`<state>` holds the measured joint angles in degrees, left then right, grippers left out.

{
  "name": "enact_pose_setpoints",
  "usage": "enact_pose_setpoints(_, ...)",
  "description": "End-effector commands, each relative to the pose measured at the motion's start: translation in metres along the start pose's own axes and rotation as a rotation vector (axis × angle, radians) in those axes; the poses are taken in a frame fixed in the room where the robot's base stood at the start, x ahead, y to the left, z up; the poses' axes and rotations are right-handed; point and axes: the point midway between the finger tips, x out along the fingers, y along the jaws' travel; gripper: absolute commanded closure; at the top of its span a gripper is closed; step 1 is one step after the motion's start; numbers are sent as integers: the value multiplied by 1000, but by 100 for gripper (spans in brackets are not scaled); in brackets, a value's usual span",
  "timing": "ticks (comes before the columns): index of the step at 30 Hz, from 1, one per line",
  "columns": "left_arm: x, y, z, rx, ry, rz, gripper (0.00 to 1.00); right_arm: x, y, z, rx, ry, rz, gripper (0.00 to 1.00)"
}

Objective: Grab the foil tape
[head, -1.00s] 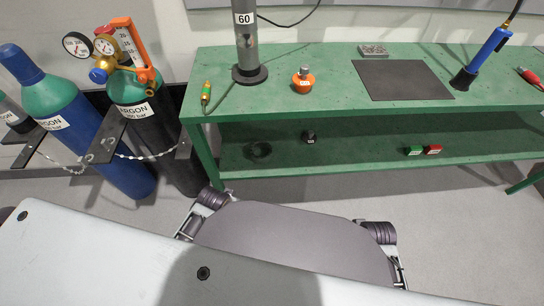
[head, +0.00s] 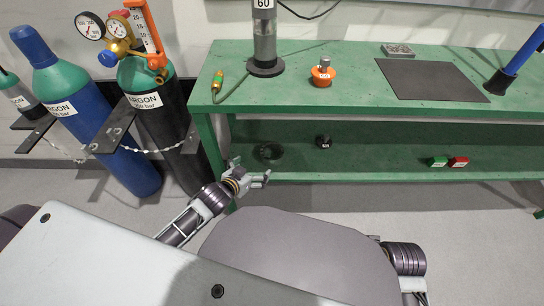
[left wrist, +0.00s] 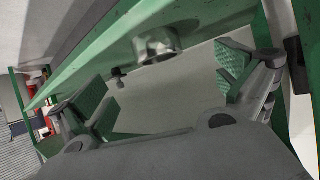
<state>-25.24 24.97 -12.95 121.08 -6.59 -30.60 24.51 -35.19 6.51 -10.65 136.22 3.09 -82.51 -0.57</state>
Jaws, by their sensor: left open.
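In the left wrist view a shiny silver round thing (left wrist: 157,45) sits on the green shelf and appears to be the same roll. My left gripper (head: 253,171) is open and empty at the shelf's front edge, just in front of and below the roll in the picture. Its two green-padded fingers (left wrist: 165,90) are spread apart, with the roll beyond them. My right gripper is out of view; only part of that arm shows.
Argon cylinders (head: 150,110) stand at the left. A bench leg is close to my left gripper.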

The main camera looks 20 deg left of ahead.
Motion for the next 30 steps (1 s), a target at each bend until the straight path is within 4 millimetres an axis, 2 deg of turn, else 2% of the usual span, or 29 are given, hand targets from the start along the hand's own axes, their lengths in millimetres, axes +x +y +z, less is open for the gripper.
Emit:
enact_pose_setpoints(9, 8, 4, -11, 4, 102, 57, 0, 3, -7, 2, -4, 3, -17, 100)
enact_pose_setpoints(22, 9, 4, -11, 3, 104, 58, 0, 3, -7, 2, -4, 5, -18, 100)
enact_pose_setpoints(30, 23, 4, -12, 3, 104, 57, 0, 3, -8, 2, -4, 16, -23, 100)
